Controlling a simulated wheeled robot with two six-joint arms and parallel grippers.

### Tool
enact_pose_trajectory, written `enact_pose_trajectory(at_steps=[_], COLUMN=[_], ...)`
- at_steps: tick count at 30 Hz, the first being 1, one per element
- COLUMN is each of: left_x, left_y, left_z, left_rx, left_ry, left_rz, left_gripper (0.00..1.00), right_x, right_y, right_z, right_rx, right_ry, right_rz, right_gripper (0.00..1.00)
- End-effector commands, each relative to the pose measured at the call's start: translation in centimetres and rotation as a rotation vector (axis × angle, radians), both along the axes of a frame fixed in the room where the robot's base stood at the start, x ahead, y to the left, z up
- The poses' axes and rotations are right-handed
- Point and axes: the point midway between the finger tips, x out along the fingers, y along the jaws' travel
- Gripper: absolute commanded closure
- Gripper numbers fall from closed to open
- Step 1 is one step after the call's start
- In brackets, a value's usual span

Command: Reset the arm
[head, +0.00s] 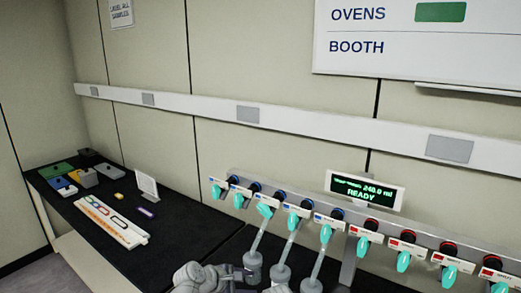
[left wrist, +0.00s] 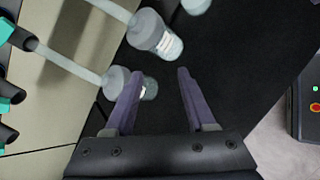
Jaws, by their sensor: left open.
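My left gripper (head: 238,272) is low in the middle of the head view, beside the nearest of several hanging flasks. In the left wrist view its two purple fingers (left wrist: 161,85) are apart, with dark surface showing between them. One flask (left wrist: 150,89) is partly hidden behind the left finger; I cannot tell whether they touch. Another flask (left wrist: 160,38) is farther up, clear of the fingers. In the head view the flasks (head: 253,260) hang on slanted tubes from teal valves (head: 265,210). My right gripper is in neither view.
The freeze dryer's manifold has a row of teal valves and a screen (head: 363,191) reading "READY". On the black bench at left are a white tray (head: 110,222), a small white sign (head: 147,188) and several coloured boxes (head: 57,169). Bench between tray and flasks is mostly clear.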

Motion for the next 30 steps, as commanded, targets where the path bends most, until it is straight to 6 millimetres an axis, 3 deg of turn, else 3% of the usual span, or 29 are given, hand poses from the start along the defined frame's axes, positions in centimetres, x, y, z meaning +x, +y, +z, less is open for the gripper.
enact_pose_trajectory(at_steps=[3, 9, 20, 30], left_x=[-2.5, -6.4, -11.6, -15.3], left_y=[1.8, 6.1, 13.2, 5.7], left_z=[-2.7, -6.2, -8.2, -9.1], left_rx=[0.279, 0.678, 1.022, 1.043], left_ry=[-0.079, -0.15, -0.121, -0.133], left_rz=[-0.243, -0.695, -1.347, -1.615], left_gripper=[0.45, 0.45, 0.45, 0.45], right_x=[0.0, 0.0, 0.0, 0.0], right_y=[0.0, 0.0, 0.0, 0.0], right_z=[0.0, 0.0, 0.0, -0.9], right_rx=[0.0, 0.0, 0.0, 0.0], right_ry=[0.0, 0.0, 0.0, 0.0], right_rz=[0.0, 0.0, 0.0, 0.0], right_gripper=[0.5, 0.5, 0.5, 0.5])
